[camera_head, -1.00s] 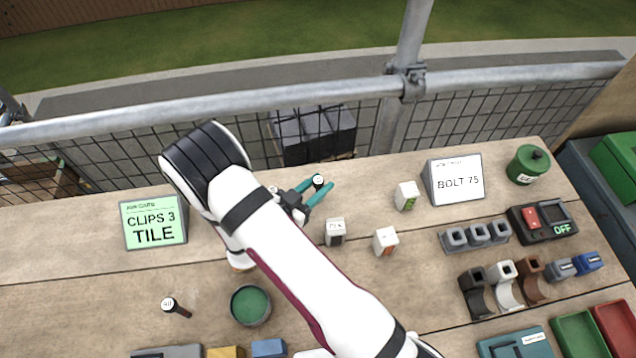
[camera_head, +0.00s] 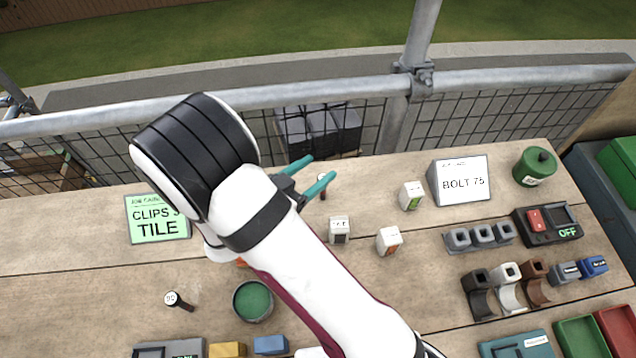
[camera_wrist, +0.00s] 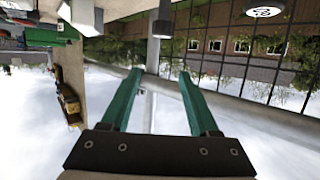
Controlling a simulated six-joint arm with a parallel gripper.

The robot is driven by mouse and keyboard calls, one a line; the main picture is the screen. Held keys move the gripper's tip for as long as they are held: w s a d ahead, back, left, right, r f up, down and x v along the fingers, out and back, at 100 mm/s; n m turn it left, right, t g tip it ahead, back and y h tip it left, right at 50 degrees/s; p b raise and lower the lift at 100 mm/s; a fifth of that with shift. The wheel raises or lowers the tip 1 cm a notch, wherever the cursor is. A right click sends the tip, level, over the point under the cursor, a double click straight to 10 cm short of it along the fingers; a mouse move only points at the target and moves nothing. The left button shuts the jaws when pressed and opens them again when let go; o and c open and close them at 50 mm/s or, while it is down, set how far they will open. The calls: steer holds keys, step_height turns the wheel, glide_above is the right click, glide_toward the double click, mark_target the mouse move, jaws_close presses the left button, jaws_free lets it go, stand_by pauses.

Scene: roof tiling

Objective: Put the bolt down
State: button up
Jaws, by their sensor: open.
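A bolt (camera_head: 323,193) with a dark shaft and a pale round head stands head up on the wooden bench, just beyond the middle; a gripper finger partly covers its head. My gripper (camera_head: 318,169) has two teal fingers, open with nothing between them, and is above the bench beside this bolt. In the wrist view the gripper (camera_wrist: 160,76) is also open and empty; a pale labelled disc shows at the top right, apart from the fingers. Another bolt (camera_head: 180,302) with a pale labelled head is at the left front.
A white card reading BOLT 75 (camera_head: 461,182) stands at the right back, a green card reading CLIPS 3 TILE (camera_head: 157,226) at the left. Small blocks (camera_head: 340,230), a green cup (camera_head: 253,301) and a switch box (camera_head: 547,224) share the bench. A metal rail (camera_head: 290,94) runs behind.

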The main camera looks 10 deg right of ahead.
steer(key=w+a+r+n+g+y, duration=0.1)
steer(key=a+r+g+y, duration=0.1)
steer(key=a+r+y, duration=0.85)
steer(key=s+d+n+g+y, duration=0.1)
steer(key=s+d+g, duration=0.3)
steer(key=s, duration=0.8)
steer(key=s+d+n+g+y, duration=0.1)
steer(key=s+d+g, duration=0.3)
steer(key=s+d, duration=0.4)
steer(key=s, duration=0.5)
steer(key=shift+s+d+f+n, duration=0.15)
steer(key=shift+d+n, duration=0.05)
steer(key=shift+n, duration=0.2)
steer(key=o, duration=0.5)
steer(key=shift+o, duration=0.6)
steer(key=w+a+r+n, duration=0.2)
steer(key=w+a+n, duration=0.4)
steer(key=n, duration=0.3)
steer(key=shift+w+a+r+g+h, duration=0.2)
steer(key=shift+a+r+g+h, duration=0.2)
steer(key=shift+a, duration=0.5)
steer(key=n+t+h, duration=0.1)
steer(key=n, duration=1.4)
glide_above(170, 298)
step_height(170, 298, down, 11)
steer(key=shift+f, duration=0.2)
